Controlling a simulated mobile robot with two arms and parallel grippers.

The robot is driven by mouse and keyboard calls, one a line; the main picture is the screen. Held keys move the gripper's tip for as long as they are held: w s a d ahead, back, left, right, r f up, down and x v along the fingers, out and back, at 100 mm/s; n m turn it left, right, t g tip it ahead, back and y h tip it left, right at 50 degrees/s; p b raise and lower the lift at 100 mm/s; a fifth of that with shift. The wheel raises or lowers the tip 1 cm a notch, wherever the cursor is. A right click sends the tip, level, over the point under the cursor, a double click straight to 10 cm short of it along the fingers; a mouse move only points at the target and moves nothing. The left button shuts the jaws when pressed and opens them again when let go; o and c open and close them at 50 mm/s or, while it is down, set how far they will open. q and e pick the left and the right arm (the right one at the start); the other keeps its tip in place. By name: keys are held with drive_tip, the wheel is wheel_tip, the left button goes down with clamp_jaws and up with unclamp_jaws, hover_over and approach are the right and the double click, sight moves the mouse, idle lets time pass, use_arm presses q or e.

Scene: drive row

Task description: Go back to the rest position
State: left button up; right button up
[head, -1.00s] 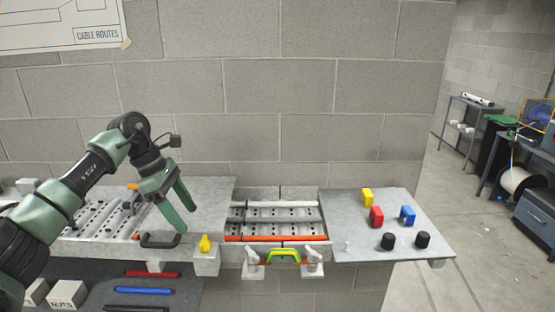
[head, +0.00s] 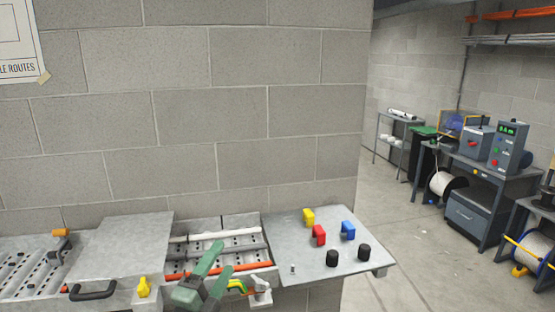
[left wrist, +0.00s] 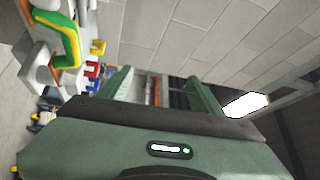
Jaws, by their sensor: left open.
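My left gripper (head: 213,272) is at the bottom middle of the head view, in front of the tray with rods (head: 238,243). My right gripper is not in view.
A lid with a black handle (head: 93,291) and a yellow knob (head: 144,287) are at left. The floor (head: 365,215) beyond the wall is open.

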use_arm(q)
drive_tip(key=s+a+f+n+g+y, duration=0.4)
drive_tip(key=s+f+n+g, duration=0.1)
drive_tip(key=s+f+n, duration=0.4)
drive_tip(key=s+a+f+n+g+y, duration=0.35)
drive_tip(key=s+f+n+g, duration=0.2)
drive_tip(key=s+f, duration=0.5)
drive_tip(key=s+f+n+g+h, duration=0.1)
drive_tip(key=s+f+n+g, duration=0.2)
drive_tip(key=s, duration=0.4)
drive_tip(key=s+f+n+g, duration=0.15)
drive_tip(key=s+f, duration=0.25)
drive_tip(key=s, duration=0.4)
wheel_tip(320, 180, down, 31)
drive_tip(key=g+b, duration=0.2)
drive_tip(key=b, duration=0.6)
drive_tip(key=s+a+f+b, duration=0.1)
drive_tip(key=s+f+b, duration=0.2)
drive_tip(key=s+f, duration=0.6)
drive_tip(key=s+a+f+m+g+b, duration=0.1)
drive_tip(key=s+a+f+b, duration=0.1)
drive_tip(key=s+f, duration=0.6)
wheel_tip(320, 180, down, 8)
drive_tip(key=shift+s+a+r+b, duration=0.2)
drive_tip(key=shift+s+b, duration=0.2)
drive_tip(key=shift+b, duration=0.4)
